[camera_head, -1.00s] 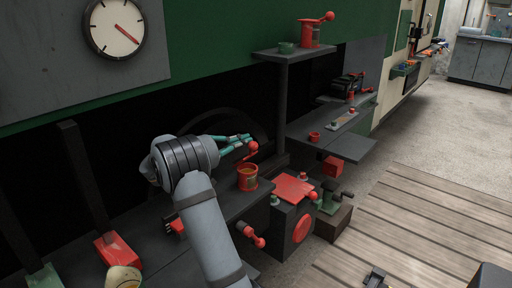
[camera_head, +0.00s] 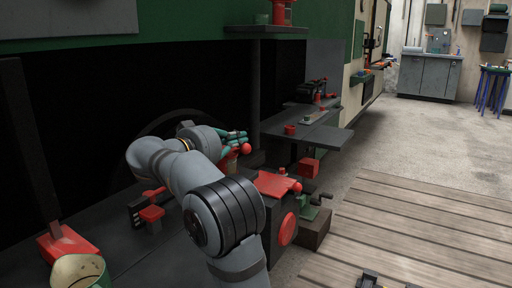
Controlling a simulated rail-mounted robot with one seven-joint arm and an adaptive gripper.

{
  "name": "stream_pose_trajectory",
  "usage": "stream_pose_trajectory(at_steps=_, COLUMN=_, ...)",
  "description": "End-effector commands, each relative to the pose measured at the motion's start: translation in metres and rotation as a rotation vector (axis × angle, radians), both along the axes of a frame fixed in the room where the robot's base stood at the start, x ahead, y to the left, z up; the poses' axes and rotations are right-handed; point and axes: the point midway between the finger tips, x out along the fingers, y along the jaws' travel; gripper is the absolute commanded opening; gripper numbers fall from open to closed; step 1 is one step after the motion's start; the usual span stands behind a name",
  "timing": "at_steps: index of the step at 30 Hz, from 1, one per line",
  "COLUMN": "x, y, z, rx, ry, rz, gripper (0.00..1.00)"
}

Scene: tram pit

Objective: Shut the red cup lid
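The red cup (camera_head: 229,161) stands on the dark bench, mostly hidden behind my arm; only a small part of its side shows. A red ball knob (camera_head: 246,149), which looks like the handle of the cup's lid, shows just right of and above it. The lid's own angle is hidden. My gripper (camera_head: 243,137) has green fingers pointing right, directly above the cup and close to the knob. I cannot tell whether the fingers touch the knob or how far apart they are.
Right of the cup are a red-topped dark box (camera_head: 276,184) and a green vice-like device (camera_head: 312,204). A shelf (camera_head: 310,135) with a small red cup (camera_head: 290,129) lies beyond. The wooden floor is mostly clear.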

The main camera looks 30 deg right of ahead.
Motion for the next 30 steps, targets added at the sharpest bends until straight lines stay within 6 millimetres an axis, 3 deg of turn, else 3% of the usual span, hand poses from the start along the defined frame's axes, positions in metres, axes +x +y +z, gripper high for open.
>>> stream_pose_trajectory(at_steps=6, x=0.004, y=0.010, z=-0.003, rx=0.012, ry=-0.026, rz=0.019, gripper=0.00)
stream_pose_trajectory(at_steps=20, x=0.005, y=0.010, z=-0.001, rx=0.013, ry=-0.028, rz=0.020, gripper=0.00)
stream_pose_trajectory(at_steps=23, x=0.007, y=0.009, z=0.006, rx=0.013, ry=-0.028, rz=0.020, gripper=0.00)
stream_pose_trajectory(at_steps=29, x=0.022, y=0.004, z=0.040, rx=0.014, ry=-0.029, rz=0.020, gripper=0.00)
stream_pose_trajectory(at_steps=30, x=0.021, y=0.014, z=0.037, rx=0.015, ry=-0.027, rz=0.027, gripper=0.00)
